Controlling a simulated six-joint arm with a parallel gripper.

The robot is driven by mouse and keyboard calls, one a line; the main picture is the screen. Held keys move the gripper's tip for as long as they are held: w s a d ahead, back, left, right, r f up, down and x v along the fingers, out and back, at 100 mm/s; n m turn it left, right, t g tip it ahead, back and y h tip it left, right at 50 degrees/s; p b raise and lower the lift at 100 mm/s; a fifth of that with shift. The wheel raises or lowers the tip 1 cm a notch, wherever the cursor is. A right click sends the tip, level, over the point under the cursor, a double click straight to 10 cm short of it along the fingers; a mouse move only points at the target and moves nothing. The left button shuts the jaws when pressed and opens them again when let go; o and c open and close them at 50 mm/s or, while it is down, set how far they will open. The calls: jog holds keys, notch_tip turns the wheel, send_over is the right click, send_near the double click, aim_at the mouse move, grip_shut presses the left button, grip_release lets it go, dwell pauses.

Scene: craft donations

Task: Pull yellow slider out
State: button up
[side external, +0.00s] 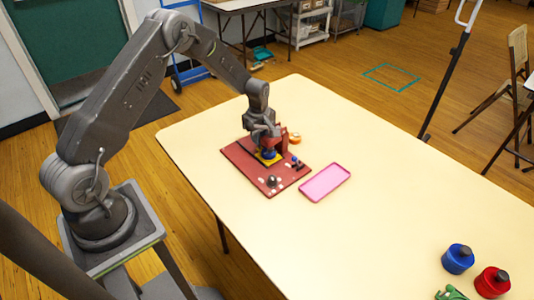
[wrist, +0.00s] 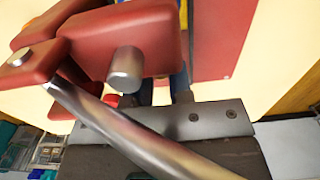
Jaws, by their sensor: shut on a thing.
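The yellow slider (side external: 267,160) lies at the back part of a dark red board (side external: 243,160) in the side external view. Only its edges show, with something blue over it. My gripper (side external: 268,146) points down right over the slider and is shut on it. The contact is hidden. In the wrist view a red block (wrist: 120,40) with a metal peg and a curved metal bar block most of the view of the jaws. Narrow blue and yellow strips show behind the block, too little to tell what they are.
The board also carries a silver knob (side external: 271,181) and small pieces at its right edge. A pink tray (side external: 325,182) lies right of the board. An orange round thing (side external: 294,138) stands behind. Blue (side external: 458,258) and red (side external: 492,281) containers stand at the near right. The table's middle is clear.

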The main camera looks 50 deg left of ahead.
jog(key=shift+a, duration=4.85)
jog(key=shift+c, duration=0.4)
jog(key=o, duration=0.8)
jog(key=shift+c, duration=0.2)
jog(key=shift+r, duration=0.15)
notch_tip(320, 180, up, 7)
jog(key=shift+r, duration=0.1)
